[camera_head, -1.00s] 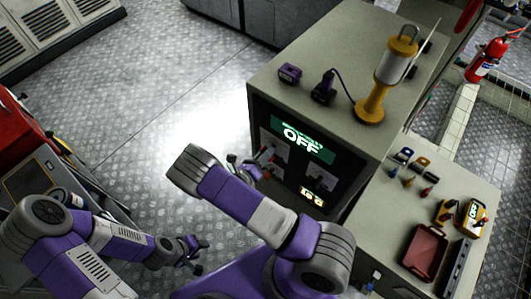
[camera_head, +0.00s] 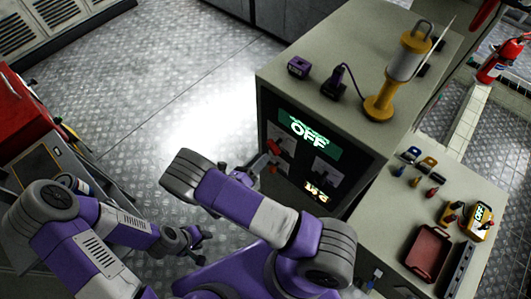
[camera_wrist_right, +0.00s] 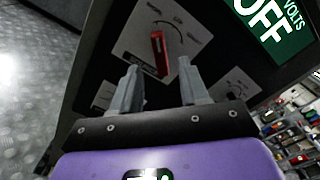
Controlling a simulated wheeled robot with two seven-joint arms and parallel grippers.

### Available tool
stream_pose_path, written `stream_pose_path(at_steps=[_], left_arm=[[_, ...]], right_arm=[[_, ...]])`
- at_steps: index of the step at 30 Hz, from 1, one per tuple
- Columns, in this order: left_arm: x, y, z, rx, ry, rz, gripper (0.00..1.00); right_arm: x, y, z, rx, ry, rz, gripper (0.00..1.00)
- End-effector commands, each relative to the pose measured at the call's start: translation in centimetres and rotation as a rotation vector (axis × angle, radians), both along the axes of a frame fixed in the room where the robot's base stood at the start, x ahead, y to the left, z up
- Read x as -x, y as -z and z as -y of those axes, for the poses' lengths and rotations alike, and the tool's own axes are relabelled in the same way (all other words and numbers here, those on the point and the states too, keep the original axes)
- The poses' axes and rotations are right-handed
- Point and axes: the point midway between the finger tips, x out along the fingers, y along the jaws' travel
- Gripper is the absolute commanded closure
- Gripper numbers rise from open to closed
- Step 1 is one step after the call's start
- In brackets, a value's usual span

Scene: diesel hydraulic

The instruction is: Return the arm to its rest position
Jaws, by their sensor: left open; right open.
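In the head view my right arm reaches over the floor to the front of a grey-green cabinet (camera_head: 350,90). My right gripper (camera_head: 264,166) is partly hidden behind my own forearm. In the right wrist view its two fingers (camera_wrist_right: 160,82) are spread with nothing between them. They point toward a red knob handle (camera_wrist_right: 160,54) on a grey dial plate of the dark panel, and appear apart from it. My left gripper (camera_head: 192,243) is open and empty over the floor at the lower left of the head view.
A lit green "OFF" display (camera_head: 309,138) is on the panel. A yellow lantern (camera_head: 396,75) and small purple devices stand on the cabinet. A lower bench (camera_head: 395,215) at right holds a red tray (camera_head: 427,247) and tools. A red tool cart (camera_head: 22,105) is at left. Floor between is clear.

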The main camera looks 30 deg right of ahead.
Motion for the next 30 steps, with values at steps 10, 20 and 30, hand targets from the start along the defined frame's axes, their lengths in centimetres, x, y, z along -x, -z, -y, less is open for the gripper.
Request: stream_pose_path(at_steps=[10, 20, 30], left_arm=[[0.0, 0.0, 0.0, 0.000, 0.000, 0.000, 0.57], [0.0, 0.1, 0.0, 0.000, 0.000, 0.000, 0.57], [0.0, 0.6, 0.0, 0.000, 0.000, 0.000, 0.57]], right_arm=[[0.2, 0.0, -0.5, 0.000, 0.001, 0.000, 0.55], [0.1, -0.1, -0.7, -0.012, 0.005, 0.010, 0.55], [13.6, 9.6, 2.4, -0.579, 0.702, 0.043, 0.55]])
